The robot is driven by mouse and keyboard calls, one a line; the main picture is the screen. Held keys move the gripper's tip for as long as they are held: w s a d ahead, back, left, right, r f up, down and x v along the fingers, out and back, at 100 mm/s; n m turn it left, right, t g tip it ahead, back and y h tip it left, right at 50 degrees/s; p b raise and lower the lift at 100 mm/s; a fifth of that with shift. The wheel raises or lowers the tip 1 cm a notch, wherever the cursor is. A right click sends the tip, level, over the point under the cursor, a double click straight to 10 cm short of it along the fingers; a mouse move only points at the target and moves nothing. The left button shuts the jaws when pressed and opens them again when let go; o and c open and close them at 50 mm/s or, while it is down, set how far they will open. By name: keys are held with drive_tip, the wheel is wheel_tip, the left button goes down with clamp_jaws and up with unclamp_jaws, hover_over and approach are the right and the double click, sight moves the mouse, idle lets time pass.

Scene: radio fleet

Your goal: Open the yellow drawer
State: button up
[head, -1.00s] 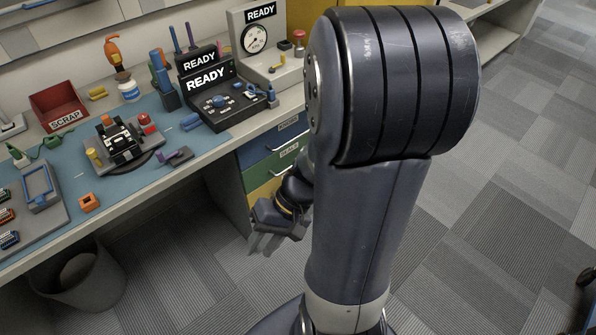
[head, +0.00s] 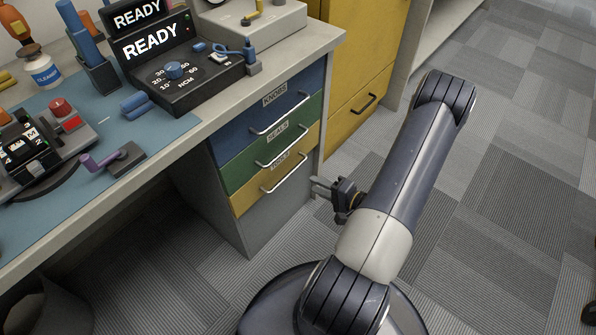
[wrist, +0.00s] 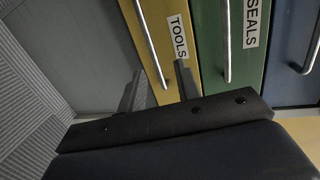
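The yellow drawer (head: 246,201), labelled TOOLS, is the lowest of three coloured drawers under the bench. Its front looks flush with the others, so it appears shut. It has a silver bar handle (head: 285,173). My gripper (head: 316,187) is open and empty, to the right of the yellow drawer and apart from its handle. In the wrist view the yellow drawer (wrist: 163,45) and its handle (wrist: 149,40) lie ahead, beyond my two spread fingers (wrist: 158,82). The fingers do not hold the handle.
A green SEALS drawer (head: 235,175) and a blue KNOBS drawer (head: 232,135) sit above the yellow one. A grey panel (head: 270,222) is below it. A yellow cabinet (head: 345,115) stands behind to the right. Carpeted floor (head: 480,200) is open at right.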

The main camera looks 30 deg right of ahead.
drive_tip(key=d+f+b+x, duration=0.1)
drive_tip(key=x, duration=0.9)
drive_tip(key=shift+w+d+f+m+h+b, duration=0.3)
drive_tip(key=shift+w+f+b, duration=0.1)
drive_tip(key=shift+w, duration=0.1)
drive_tip(key=shift+c, duration=0.3)
clamp_jaws()
